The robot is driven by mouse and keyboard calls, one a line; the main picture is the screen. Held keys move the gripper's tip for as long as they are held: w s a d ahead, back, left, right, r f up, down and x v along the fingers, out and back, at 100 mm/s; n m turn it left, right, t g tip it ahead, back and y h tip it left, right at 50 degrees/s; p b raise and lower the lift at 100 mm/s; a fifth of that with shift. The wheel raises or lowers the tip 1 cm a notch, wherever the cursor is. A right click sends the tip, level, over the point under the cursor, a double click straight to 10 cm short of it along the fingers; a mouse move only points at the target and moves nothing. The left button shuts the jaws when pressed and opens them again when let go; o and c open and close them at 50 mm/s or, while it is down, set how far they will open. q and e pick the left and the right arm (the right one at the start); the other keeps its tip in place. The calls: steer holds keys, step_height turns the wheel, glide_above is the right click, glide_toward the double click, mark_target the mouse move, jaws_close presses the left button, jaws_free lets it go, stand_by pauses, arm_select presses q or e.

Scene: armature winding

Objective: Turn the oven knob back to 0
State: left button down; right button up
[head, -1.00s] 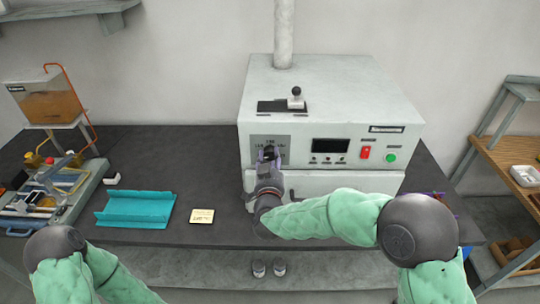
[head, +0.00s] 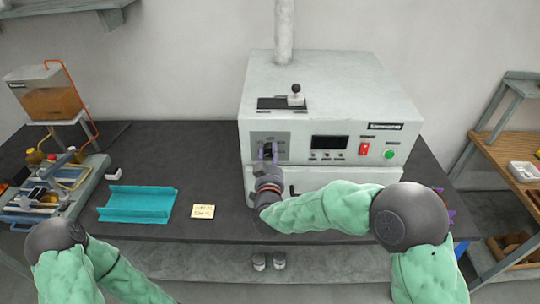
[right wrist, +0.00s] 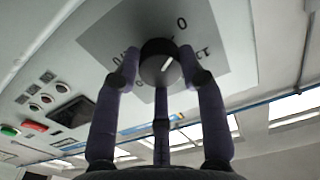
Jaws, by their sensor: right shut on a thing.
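The white oven (head: 330,100) stands on the dark bench, with a dark round knob (right wrist: 158,60) on a grey panel (head: 283,138) at its front left. My right gripper (head: 268,150) is at that panel, its purple fingers shut around the knob. In the right wrist view the knob sits between the fingertips, and its white mark slants up and right, roughly toward the printed 0 (right wrist: 182,22). Whether it lines up exactly I cannot tell. Other lettering on the panel is partly hidden by knob and fingers. My left arm enters at the lower left; its gripper is out of view.
Right of the knob are a dark display (head: 329,142), a red switch (head: 364,149) and a green button (head: 389,155). A teal tray (head: 137,205) and a pale note (head: 203,211) lie left on the bench. A lever with a black ball (head: 295,89) stands on the oven top.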

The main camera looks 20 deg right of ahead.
steer(key=o, duration=1.2)
steer(key=shift+c, duration=0.2)
steer(key=v, duration=1.2)
step_height(320, 180, down, 26)
steer(key=s+a+n+g+y+b, duration=0.2)
steer(key=g+y, duration=0.4)
steer(key=g, duration=0.2)
steer(key=s+a+f+m+g+y, duration=0.1)
steer(key=s+a+f+g+y, duration=0.1)
steer(key=s+f+g, duration=0.7)
steer(key=s+f+y, duration=0.1)
steer(key=s+f, duration=0.7)
steer(key=f, duration=0.1)
steer(key=shift+s+b, duration=0.4)
